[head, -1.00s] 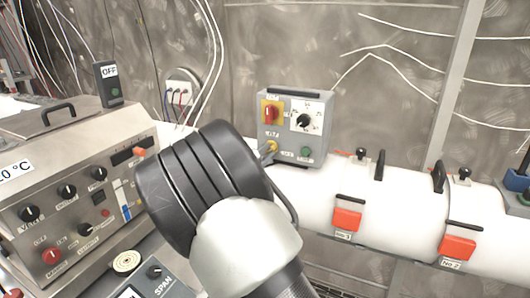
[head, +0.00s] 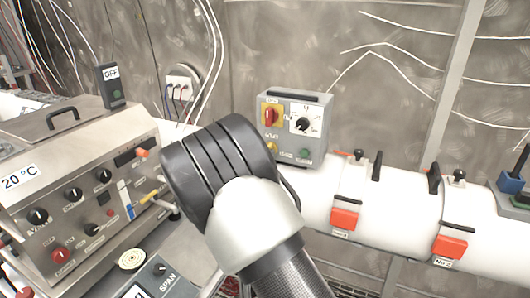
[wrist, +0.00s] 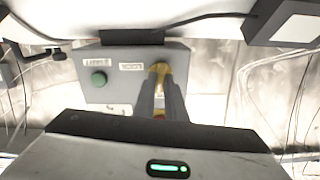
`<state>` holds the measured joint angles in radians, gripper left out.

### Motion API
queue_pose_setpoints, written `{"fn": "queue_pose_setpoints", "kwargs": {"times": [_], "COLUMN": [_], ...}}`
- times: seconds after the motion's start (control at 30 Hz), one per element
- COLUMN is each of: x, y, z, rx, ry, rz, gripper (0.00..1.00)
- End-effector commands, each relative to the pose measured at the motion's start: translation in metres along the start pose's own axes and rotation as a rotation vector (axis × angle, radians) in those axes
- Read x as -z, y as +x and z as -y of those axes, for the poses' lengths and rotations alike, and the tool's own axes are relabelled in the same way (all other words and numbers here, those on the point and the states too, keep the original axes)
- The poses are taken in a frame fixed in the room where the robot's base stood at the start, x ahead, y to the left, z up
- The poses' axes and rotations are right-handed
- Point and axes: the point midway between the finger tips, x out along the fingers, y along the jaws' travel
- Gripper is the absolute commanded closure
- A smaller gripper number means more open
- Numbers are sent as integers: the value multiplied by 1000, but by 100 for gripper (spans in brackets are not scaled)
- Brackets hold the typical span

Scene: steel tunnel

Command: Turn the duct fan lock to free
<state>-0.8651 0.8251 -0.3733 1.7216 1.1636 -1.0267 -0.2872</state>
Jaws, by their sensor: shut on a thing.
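The grey duct fan control box (head: 314,113) stands on the white duct in the head view. It carries a red switch on a yellow plate, a black knob on a white plate and a green button. The yellow lock (head: 271,146) sits low on its left side, partly hidden by my arm. In the wrist view the box (wrist: 115,77) fills the upper middle, and the yellow lock (wrist: 160,70) shows around my fingertips. My gripper (wrist: 160,84) is shut on the lock. I cannot read the lock's position.
A steel console (head: 90,190) with knobs and a 20 °C label stands at the left. The white duct (head: 395,195) runs right with red latches and black handles. A grey OFF box (head: 110,86) stands behind the console. A metal post rises behind the duct.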

Motion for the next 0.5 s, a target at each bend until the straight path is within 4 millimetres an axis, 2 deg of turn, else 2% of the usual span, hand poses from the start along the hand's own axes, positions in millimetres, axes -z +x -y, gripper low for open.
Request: {"fn": "queue_pose_setpoints", "kwargs": {"times": [0.2, 0.5], "x": [1, 0], "y": [0, 0], "z": [0, 0], "rx": [0, 0], "ry": [-100, -155], "rz": [0, 0], "gripper": [100, 100]}}
